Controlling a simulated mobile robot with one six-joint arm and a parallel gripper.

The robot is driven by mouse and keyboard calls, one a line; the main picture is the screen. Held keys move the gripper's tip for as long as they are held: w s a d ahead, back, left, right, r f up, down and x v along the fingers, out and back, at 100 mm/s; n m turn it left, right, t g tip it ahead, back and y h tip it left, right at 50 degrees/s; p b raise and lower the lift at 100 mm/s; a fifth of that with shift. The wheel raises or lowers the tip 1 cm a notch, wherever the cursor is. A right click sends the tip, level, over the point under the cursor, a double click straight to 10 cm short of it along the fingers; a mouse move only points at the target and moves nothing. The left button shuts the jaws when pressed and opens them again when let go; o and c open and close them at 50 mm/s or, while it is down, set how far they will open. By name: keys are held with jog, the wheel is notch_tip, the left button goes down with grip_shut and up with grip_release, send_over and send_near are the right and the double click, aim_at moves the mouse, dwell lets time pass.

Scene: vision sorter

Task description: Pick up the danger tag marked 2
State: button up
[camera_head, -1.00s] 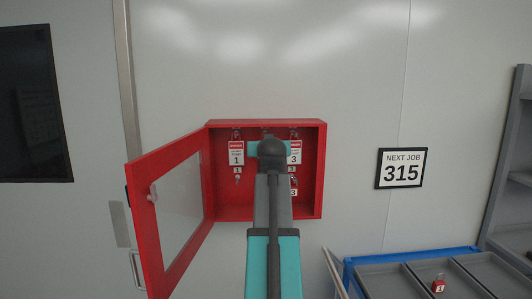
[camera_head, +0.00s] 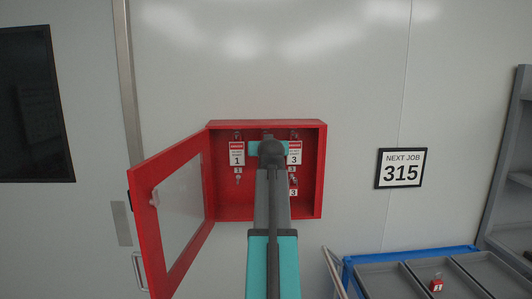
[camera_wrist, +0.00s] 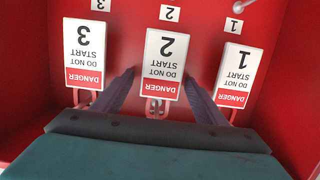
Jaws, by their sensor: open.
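The danger tag marked 2 (camera_wrist: 161,75) hangs in the middle of the red cabinet in the wrist view, upside down in that picture. The tag marked 3 (camera_wrist: 84,62) hangs to its left and the tag marked 1 (camera_wrist: 236,75) to its right. My gripper (camera_wrist: 160,85) is open, with one finger on each side of the lower part of tag 2 in the wrist view. I cannot tell whether the fingers touch it. In the head view my arm hides tag 2, while tag 1 (camera_head: 236,153) and tag 3 (camera_head: 295,153) show on either side.
The red cabinet (camera_head: 222,206) is on the wall, its glazed door (camera_head: 178,215) swung open to the left. A red padlock and a tag hang below tag 3. A blue-edged cart (camera_head: 420,254) with grey trays and a red padlock (camera_head: 437,284) stands at the lower right.

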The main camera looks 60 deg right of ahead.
dwell(0.3)
jog(key=c, duration=1.1)
jog(key=shift+r, duration=0.15)
jog(key=shift+r+b, duration=0.4)
jog(key=shift+r, duration=0.1)
jog(key=shift+a+r, duration=0.1)
jog(key=shift+a, duration=0.05)
jog(key=f+b+v, duration=0.1)
jog(key=v, duration=0.4)
jog(key=f+b+v, duration=0.1)
jog(key=v, duration=0.5)
jog(key=f+b+v, duration=0.1)
jog(key=b+v, duration=0.1)
jog(key=v, duration=0.4)
jog(key=shift+s+a+f, duration=0.15)
jog(key=shift+s+a, duration=0.2)
jog(key=shift+a, duration=0.1)
